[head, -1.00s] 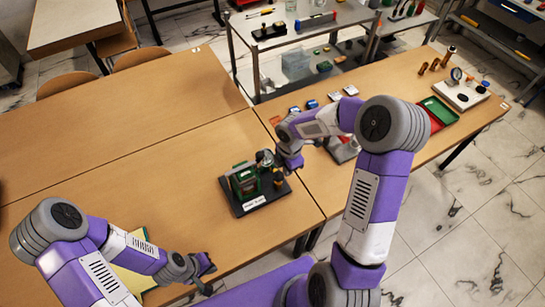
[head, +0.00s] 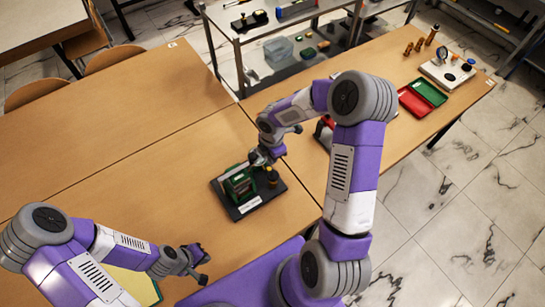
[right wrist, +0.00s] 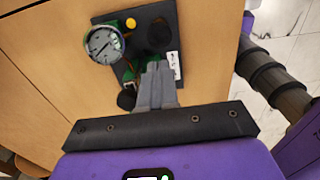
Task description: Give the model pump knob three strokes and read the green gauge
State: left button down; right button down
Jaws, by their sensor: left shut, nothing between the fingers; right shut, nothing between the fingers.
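The model pump, with a green body (head: 238,184), stands on a black base plate (head: 262,197) with a white label. In the right wrist view its round gauge (right wrist: 104,44) has a pale dial and a dark slanted needle; the scale is too small to read. A dark round knob (right wrist: 160,34) and a yellow knob (right wrist: 131,24) sit beside the gauge. My right gripper (head: 258,160) is shut and empty, above the pump's back edge; its fingers (right wrist: 157,75) partly hide the base. Contact is unclear. My left gripper (head: 205,268) is shut and empty, low at the left.
A yellow-green sheet (head: 138,284) lies partly under my left arm. Red and green trays (head: 428,92) and a white board (head: 447,72) with a gauge are at the far right. The table (head: 90,140) left of the pump is clear.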

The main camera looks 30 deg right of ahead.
aim_at(273, 176)
pick_arm(q)
jog(key=shift+f, duration=0.35)
pick_arm(e)
notch_tip(273, 176, down, 11)
jog(key=shift+r, duration=0.15)
pick_arm(q)
jog(key=shift+f+b, duration=0.1)
jog(key=shift+b, duration=0.25)
